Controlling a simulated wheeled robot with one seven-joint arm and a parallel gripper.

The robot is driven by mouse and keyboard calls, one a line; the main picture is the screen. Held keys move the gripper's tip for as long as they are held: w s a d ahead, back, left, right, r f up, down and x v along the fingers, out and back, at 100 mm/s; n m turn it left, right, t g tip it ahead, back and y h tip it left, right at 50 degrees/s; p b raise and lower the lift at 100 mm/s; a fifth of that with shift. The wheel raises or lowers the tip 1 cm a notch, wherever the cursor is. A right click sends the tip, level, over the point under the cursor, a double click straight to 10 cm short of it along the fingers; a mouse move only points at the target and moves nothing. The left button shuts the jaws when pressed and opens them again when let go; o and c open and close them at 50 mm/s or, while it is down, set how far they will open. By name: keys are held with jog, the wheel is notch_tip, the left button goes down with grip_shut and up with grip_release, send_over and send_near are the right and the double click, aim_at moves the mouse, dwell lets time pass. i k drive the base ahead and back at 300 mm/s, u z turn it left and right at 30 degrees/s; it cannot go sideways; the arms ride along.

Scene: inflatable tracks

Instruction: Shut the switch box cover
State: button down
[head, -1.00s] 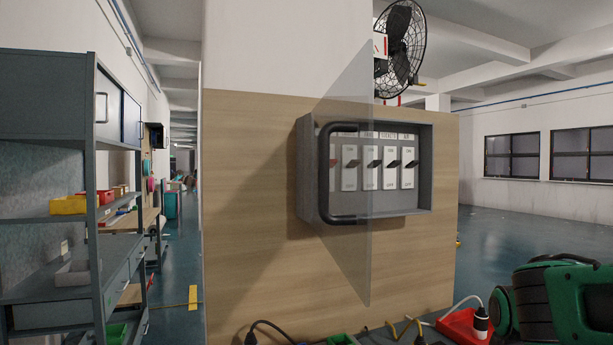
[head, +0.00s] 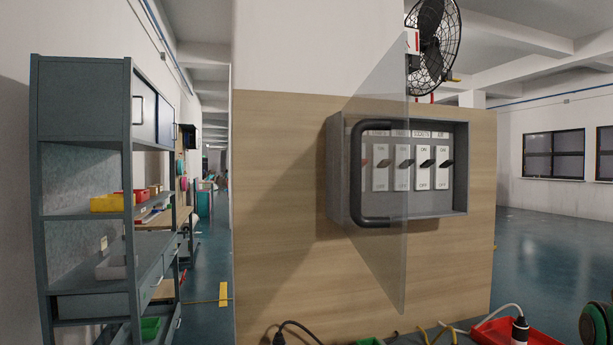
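The switch box (head: 335,180) is a grey box fixed to the wooden panel, with a row of several white switches (head: 425,165) inside. Its cover (head: 390,262) is a clear sheet that stands open, swung out from the box towards me, and I see it at a slant. A black curved handle (head: 356,175) is on the cover. Through the cover the left switches still show. My gripper is not in view.
A wooden wall panel (head: 280,220) fills the middle. Grey shelves (head: 128,200) stand at the left. A black fan (head: 435,45) is above right. Cables, a red tray (head: 490,335) and part of a green machine (head: 597,325) lie low at the right. The floor at right looks clear.

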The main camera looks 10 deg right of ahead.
aim_at(355, 119)
jog(key=k, duration=1.8)
jog(key=u, duration=0.35)
jog(key=i, duration=1)
